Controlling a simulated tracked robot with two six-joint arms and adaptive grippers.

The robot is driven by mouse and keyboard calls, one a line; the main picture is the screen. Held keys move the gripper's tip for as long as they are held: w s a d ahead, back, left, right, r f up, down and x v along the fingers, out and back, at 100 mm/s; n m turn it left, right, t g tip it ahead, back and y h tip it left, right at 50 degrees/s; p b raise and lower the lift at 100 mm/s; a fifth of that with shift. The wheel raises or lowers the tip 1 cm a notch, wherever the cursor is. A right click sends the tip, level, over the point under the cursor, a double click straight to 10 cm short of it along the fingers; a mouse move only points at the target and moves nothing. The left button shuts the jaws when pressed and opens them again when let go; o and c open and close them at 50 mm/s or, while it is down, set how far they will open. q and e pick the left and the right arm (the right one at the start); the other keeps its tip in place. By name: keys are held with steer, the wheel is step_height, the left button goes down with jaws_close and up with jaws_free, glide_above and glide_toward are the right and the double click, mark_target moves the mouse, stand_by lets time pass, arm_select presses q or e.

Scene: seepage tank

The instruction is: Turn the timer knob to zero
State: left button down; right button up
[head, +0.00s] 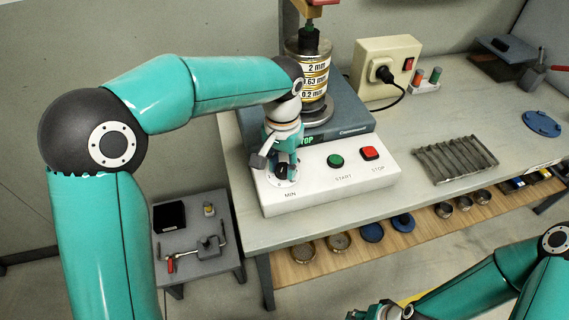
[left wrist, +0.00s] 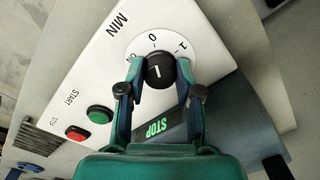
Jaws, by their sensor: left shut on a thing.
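The black timer knob (left wrist: 158,72) sits on a white dial (left wrist: 185,45) marked ON, 0 and 1, beside the word MIN, on the white control box (head: 330,185). Its white line shows in the left wrist view, near upright in the picture and roughly toward the 0. My left gripper (left wrist: 159,75) has its two fingers on either side of the knob, shut on it. In the head view my left gripper (head: 284,168) comes down over the dial and hides most of the knob. My right gripper (head: 375,312) is at the bottom edge, partly cut off; its jaws are unclear.
A green START button (head: 335,161) and a red STOP button (head: 370,153) are right of the dial. A lit STOP display (left wrist: 160,131) is behind it. A sieve stack (head: 316,80) stands on the grey machine. A grey ribbed rack (head: 455,158) lies on the right of the bench.

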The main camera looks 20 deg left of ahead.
mark_target(283, 166)
arm_select(q)
steer(key=shift+w+r, duration=0.2)
stand_by(0.3)
steer(key=c, duration=1.1)
jaws_free()
steer(key=shift+c, duration=0.2)
steer(key=o, duration=0.4)
steer(key=shift+s+f, duration=0.1)
steer(key=shift+f, duration=0.05)
steer(key=shift+c, duration=0.2)
step_height(283, 166, up, 12)
